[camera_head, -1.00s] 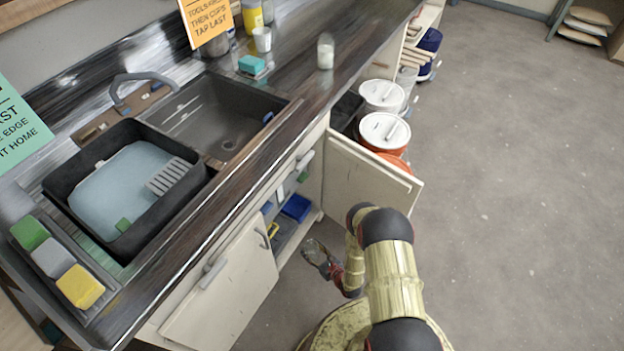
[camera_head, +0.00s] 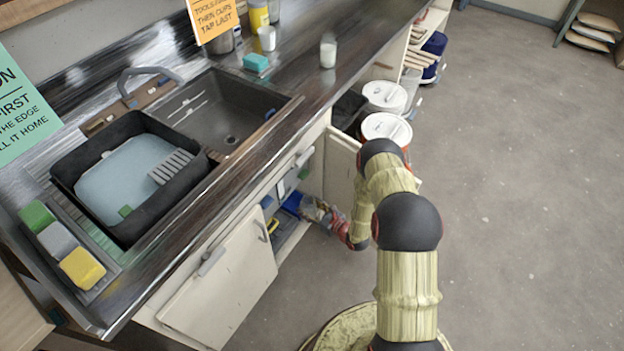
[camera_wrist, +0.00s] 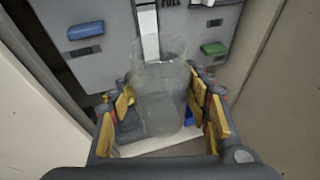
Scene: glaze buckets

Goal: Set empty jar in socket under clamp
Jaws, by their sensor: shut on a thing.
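My gripper (camera_wrist: 163,125) is shut on a clear, empty jar (camera_wrist: 160,85), with yellow-padded fingers on both sides of it. The jar is roughly upright in the wrist view. In the head view my gripper (camera_head: 318,212) is at the open cupboard under the counter, and the jar is too small to make out there. Behind the jar, a grey panel (camera_wrist: 115,65) carries a white vertical strip (camera_wrist: 148,32) with the word "FULL" beside it. A white base (camera_wrist: 150,146) shows below the jar. I cannot clearly make out the clamp or socket; the jar and fingers cover that area.
The panel has a blue block (camera_wrist: 86,30) at left and a green block (camera_wrist: 214,48) at right. Cupboard walls stand close on both sides. In the head view, white-lidded buckets (camera_head: 384,96) stand beyond the open door (camera_head: 340,165). The floor at right is clear.

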